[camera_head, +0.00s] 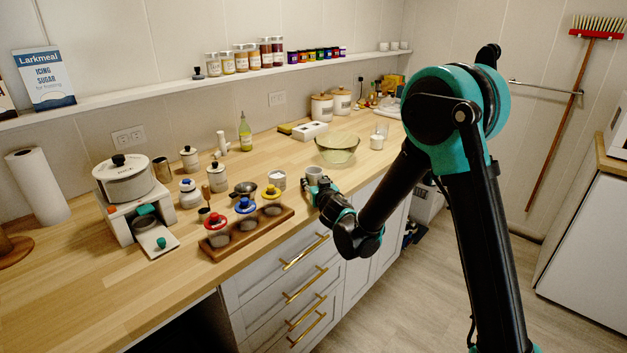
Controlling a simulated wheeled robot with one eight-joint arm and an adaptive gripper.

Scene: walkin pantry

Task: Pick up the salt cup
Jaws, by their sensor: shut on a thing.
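My gripper (317,184) is at the front edge of the wooden counter, right of the wooden tray. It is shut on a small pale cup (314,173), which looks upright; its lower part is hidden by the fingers. I take this to be the salt cup, though no label can be read. Whether its base touches the counter cannot be told. Another small white cup (278,181) with pale contents stands to the left, apart from my gripper.
A wooden tray (232,243) with several coloured-lid jars lies left of my gripper. A greenish glass bowl (338,150) stands just behind the held cup, and a white cup (376,142) stands farther right. Drawers with brass handles lie below the edge.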

